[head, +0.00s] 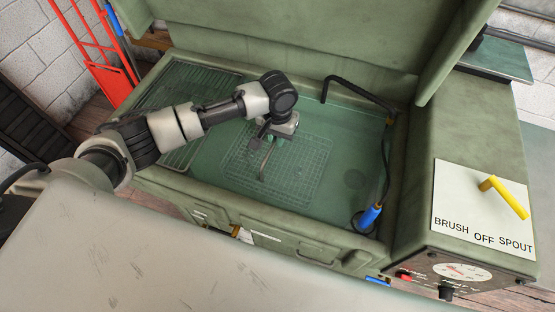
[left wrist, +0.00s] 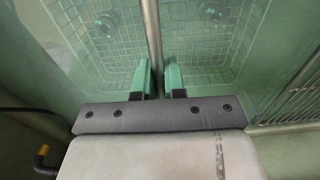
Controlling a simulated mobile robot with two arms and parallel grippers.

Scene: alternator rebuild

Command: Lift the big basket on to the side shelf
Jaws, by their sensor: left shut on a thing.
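The big basket (head: 305,178) is a wire mesh basket in the green basin of the parts washer, seen under the greenish liquid. A grey metal bar, its handle (head: 266,165), stands up across it. My left gripper (head: 264,143) is above the basket. In the left wrist view its two green fingers (left wrist: 159,78) are shut on the handle bar (left wrist: 152,30), with the basket mesh (left wrist: 92,60) on both sides. Small round parts (left wrist: 212,14) show in the basket, blurred. The side shelf (head: 205,82) is a slatted rack left of the basket. My right gripper is not in view.
A black bent spout (head: 352,82) and a blue-handled brush (head: 371,216) on a hose are at the basin's right. The raised lid (head: 300,30) stands behind. The basin's front wall (head: 255,218) is near. The visible slats of the shelf look bare.

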